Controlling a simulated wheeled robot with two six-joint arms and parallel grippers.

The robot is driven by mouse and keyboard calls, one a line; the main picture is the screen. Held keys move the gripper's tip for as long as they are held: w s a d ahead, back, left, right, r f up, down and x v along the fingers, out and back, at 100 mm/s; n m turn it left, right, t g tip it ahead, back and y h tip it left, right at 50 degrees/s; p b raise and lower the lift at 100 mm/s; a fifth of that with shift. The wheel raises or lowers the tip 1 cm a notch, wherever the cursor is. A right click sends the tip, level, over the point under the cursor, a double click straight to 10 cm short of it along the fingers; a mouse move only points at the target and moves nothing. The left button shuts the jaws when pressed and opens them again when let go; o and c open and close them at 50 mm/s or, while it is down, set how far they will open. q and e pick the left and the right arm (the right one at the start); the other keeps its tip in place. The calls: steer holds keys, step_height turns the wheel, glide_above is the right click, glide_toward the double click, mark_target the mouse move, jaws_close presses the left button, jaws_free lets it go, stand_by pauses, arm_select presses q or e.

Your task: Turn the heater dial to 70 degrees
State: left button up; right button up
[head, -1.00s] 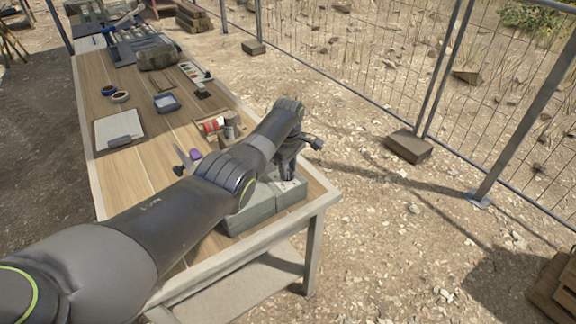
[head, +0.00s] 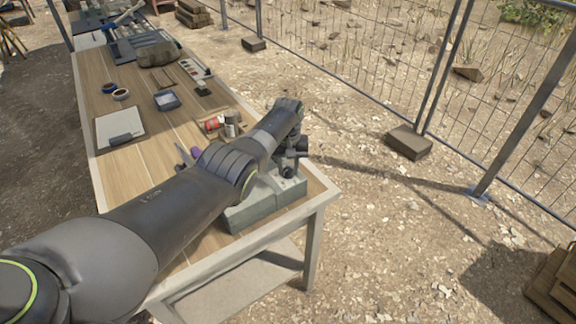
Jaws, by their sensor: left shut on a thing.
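The heater (head: 252,209) is a grey-green box at the near right corner of the wooden table. My left arm reaches over it from the left. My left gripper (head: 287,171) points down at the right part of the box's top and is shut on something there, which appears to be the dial. The dial itself is hidden by the gripper and wrist, so its setting cannot be read. My right gripper is not in view.
Red and grey cans (head: 231,124) stand just behind the heater. A clipboard (head: 119,128), a small tray (head: 167,100) and tape rolls (head: 121,94) lie farther back on the table (head: 140,165). A wire fence (head: 370,60) runs along the right.

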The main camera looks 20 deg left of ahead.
arm_select(q)
steer(key=m, duration=0.3)
steer(key=shift+w+r+m, duration=0.1)
steer(key=shift+m, duration=2.2)
steer(key=o, duration=1)
steer(key=shift+c, duration=0.2)
